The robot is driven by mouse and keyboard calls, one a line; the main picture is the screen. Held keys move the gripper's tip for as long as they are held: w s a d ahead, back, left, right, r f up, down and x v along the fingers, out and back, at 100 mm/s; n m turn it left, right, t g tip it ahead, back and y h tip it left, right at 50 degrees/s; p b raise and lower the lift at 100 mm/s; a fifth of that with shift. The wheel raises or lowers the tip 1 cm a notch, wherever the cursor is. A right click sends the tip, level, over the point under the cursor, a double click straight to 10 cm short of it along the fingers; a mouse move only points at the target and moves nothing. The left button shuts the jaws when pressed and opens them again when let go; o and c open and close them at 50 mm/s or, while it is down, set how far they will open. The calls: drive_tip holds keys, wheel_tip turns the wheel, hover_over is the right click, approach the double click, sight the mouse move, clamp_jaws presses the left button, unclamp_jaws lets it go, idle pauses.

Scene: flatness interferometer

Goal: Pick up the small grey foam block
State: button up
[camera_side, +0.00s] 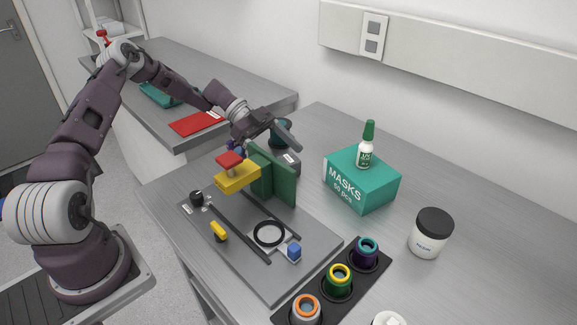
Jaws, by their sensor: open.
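I cannot clearly make out a small grey foam block. My gripper (272,139) is open above the back of the flat grey interferometer base (285,282), near the upright green plates (272,178). Part of a dark grey item with a white label (291,158) shows behind the green plates, below my gripper. I cannot tell what it is. The area behind the plates is partly hidden by them and by my gripper. No held object is visible in the gripper.
A yellow block with a red top (238,178) stands against the green plates. A teal masks box (355,190) carries a dropper bottle (366,150). A white jar (430,236) stands at right.

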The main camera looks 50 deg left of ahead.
sight(298, 167)
drive_tip(key=x, duration=0.5)
drive_tip(key=shift+d+f, duration=0.1)
drive_tip(key=shift+d, duration=0.05)
drive_tip(key=c, duration=1.4)
drive_tip(key=shift+o, duration=0.2)
